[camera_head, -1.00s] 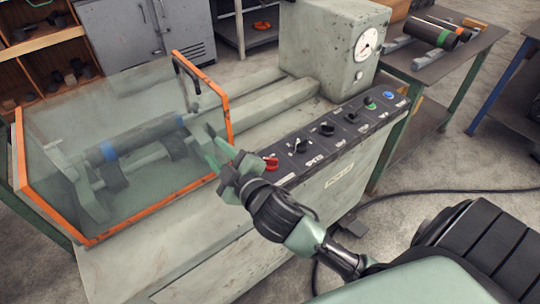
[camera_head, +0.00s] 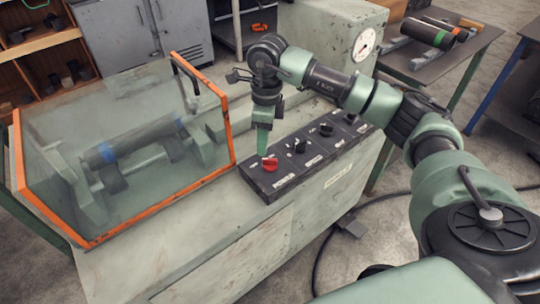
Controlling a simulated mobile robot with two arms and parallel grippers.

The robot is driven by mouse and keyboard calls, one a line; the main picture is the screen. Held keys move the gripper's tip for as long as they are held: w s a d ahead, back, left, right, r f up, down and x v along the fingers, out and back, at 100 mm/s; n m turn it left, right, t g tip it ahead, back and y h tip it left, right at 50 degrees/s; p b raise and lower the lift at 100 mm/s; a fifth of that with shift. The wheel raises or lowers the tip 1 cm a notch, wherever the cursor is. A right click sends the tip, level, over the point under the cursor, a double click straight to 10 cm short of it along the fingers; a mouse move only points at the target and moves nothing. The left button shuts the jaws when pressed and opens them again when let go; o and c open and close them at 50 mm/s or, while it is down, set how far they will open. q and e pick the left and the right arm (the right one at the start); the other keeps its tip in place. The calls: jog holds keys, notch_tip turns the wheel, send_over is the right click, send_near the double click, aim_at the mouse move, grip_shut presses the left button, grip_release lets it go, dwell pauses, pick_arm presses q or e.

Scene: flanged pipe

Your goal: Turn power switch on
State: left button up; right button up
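A red rotary switch (camera_head: 270,164) sits at the left end of the black control panel (camera_head: 262,186) on the machine's top edge. Its label is too small to read. My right gripper (camera_head: 263,150) comes down from above, fingers pointing down, with its tips at the red switch. The fingers show edge-on as one green strip, so their gap is hidden. I cannot tell whether they touch the switch. My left gripper is not in view.
Black knobs (camera_head: 300,146) sit right of the red switch, partly under my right arm. A clear cover with an orange frame (camera_head: 229,128) stands left over a pipe (camera_head: 125,147). A gauge (camera_head: 364,44) is behind. A dark cable (camera_head: 375,199) lies on the floor.

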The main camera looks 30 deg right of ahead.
aim_at(270, 159)
jog(key=shift+s+d+r+h, duration=0.1)
jog(key=shift+d+r+h, duration=0.1)
jog(key=shift+d, duration=0.3)
jog(key=shift+d+r+h, duration=0.1)
jog(key=shift+d+h, duration=0.1)
jog(key=shift+d, duration=0.3)
jog(key=shift+d+f, duration=0.15)
jog(key=shift+f, duration=0.1)
notch_tip(270, 159, down, 7)
jog(key=shift+f+p, duration=0.15)
jog(key=shift+p, duration=0.5)
jog(key=shift+c, duration=0.3)
grip_shut()
